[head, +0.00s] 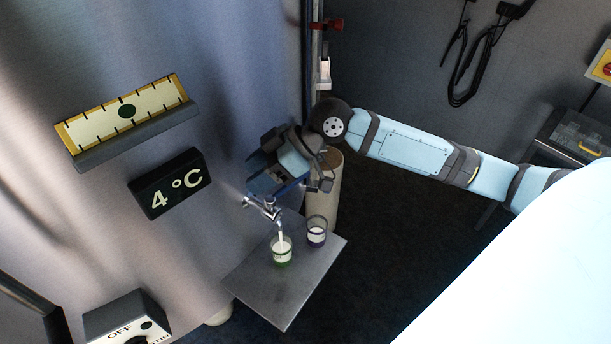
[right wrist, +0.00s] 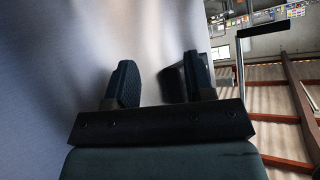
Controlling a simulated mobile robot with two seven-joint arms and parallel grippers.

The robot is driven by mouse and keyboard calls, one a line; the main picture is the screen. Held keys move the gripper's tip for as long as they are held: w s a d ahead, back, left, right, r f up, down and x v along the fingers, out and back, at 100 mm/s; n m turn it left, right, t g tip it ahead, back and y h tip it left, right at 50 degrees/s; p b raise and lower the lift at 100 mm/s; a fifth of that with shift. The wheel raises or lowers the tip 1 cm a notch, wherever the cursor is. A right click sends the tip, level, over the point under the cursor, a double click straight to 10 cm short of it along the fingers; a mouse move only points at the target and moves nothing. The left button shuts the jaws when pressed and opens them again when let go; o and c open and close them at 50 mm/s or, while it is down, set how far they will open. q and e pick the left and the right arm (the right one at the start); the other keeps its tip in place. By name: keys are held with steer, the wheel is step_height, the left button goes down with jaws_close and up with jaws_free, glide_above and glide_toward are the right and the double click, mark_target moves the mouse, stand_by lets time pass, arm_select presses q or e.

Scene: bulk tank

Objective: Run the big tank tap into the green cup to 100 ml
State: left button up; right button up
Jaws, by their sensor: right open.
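The chrome tank tap (head: 264,208) sticks out from the tank wall. A white stream falls from its spout into the green cup (head: 281,251), which stands upright on a grey metal shelf. The cup holds some white liquid; its level against any marks is too small to read. My right gripper (head: 268,182) is just above the tap in the head view. In the right wrist view its two fingers (right wrist: 160,80) are apart with nothing between them. A chrome rod with a black bar (right wrist: 240,60) stands to the right of the fingers there. My left gripper is out of view.
A second cup with a dark blue rim (head: 316,231), with white liquid in it, stands right of the green one. The shelf (head: 283,301) is bare at its front. A 4 °C display (head: 170,183), a gauge (head: 127,112) and an OFF switch box (head: 128,322) are on the tank.

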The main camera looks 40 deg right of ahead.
steer(key=d+n+h, duration=0.1)
steer(key=d, duration=0.2)
steer(key=d+r+n+g+h+b, duration=0.1)
steer(key=d+n, duration=0.1)
steer(key=d, duration=0.1)
steer(key=w+d+n+h, duration=0.1)
steer(key=d+n, duration=0.1)
steer(key=d, duration=0.1)
steer(key=shift+r+g+h, duration=0.25)
steer(key=shift+g+h, duration=0.05)
steer(key=shift+g, duration=0.1)
steer(key=s+d+r+n+h+b, duration=0.1)
steer(key=d+r+n+h, duration=0.15)
steer(key=d, duration=0.55)
steer(key=shift+g+y, duration=0.25)
steer(key=shift+g, duration=0.15)
steer(key=x, duration=1.3)
steer(key=shift+s+f, duration=0.15)
steer(key=shift+f, duration=0.1)
